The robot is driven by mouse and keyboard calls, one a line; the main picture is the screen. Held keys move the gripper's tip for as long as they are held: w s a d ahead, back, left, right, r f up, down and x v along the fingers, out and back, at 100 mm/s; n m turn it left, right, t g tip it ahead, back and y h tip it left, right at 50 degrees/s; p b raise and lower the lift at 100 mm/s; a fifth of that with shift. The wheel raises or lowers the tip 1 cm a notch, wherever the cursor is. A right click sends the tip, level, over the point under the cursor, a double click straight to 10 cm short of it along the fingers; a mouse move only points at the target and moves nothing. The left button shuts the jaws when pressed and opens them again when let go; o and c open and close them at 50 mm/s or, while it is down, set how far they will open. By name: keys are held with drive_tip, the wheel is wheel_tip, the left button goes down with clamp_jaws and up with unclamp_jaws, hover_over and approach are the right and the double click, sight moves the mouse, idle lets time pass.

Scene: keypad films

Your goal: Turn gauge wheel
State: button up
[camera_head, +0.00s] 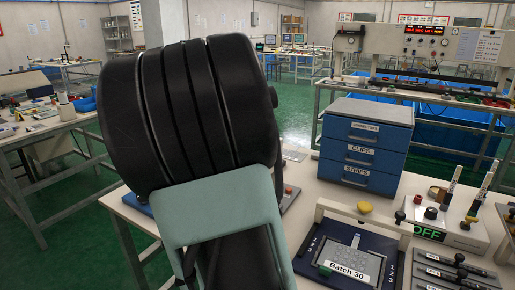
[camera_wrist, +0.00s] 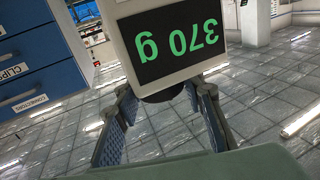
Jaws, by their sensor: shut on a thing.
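In the wrist view a pale box with a dark screen (camera_wrist: 168,42) shows green figures, "370 g", upside down. A dark rounded knob (camera_wrist: 163,93), which looks like the gauge wheel, sits under the box's edge. My gripper (camera_wrist: 160,88) has one finger on each side of it and is shut on it. Only a small part of the wheel shows, and its turn angle cannot be read. In the head view my own arm hides the gripper, the wheel and the gauge box.
A blue drawer cabinet (camera_head: 365,145) stands behind on the bench and shows at left in the wrist view (camera_wrist: 40,58).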

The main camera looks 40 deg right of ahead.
drive_tip(key=shift+n+t+y, duration=0.3)
drive_tip(key=shift+t, duration=0.1)
drive_tip(key=o, duration=1.1)
drive_tip(key=shift+v, duration=3.8)
drive_tip(key=shift+r, duration=0.1)
